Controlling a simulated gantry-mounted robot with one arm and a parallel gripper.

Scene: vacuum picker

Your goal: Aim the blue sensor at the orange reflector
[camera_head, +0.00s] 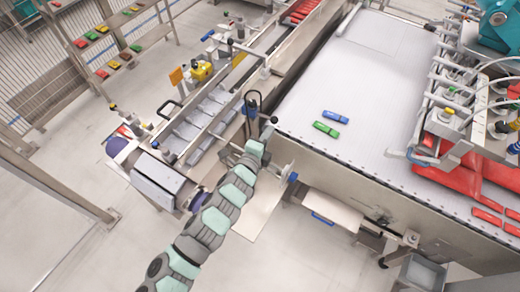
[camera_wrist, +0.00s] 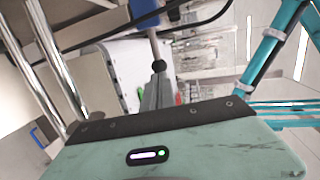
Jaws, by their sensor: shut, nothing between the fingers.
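An orange plate (camera_head: 176,76), which looks like the reflector, stands upright beside a yellow device at the rail's left side. A small blue part (camera_head: 207,35) sits farther back along the rail; I cannot tell for sure that it is the sensor, or which way it faces. My gripper (camera_head: 268,128) is at the rail's near end, well apart from the orange plate and that blue part. In the wrist view my gripper (camera_wrist: 158,82) is shut and empty. A black ball (camera_wrist: 158,66) and a blue part (camera_wrist: 143,12) show just beyond its tips; contact is unclear.
The yellow device (camera_head: 201,70) stands next to the orange plate. A wide white conveyor (camera_head: 350,85) with blue and green packs lies to the right. A dark upright fitting (camera_head: 252,102) stands close to my gripper. Open floor (camera_head: 70,180) lies at the left.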

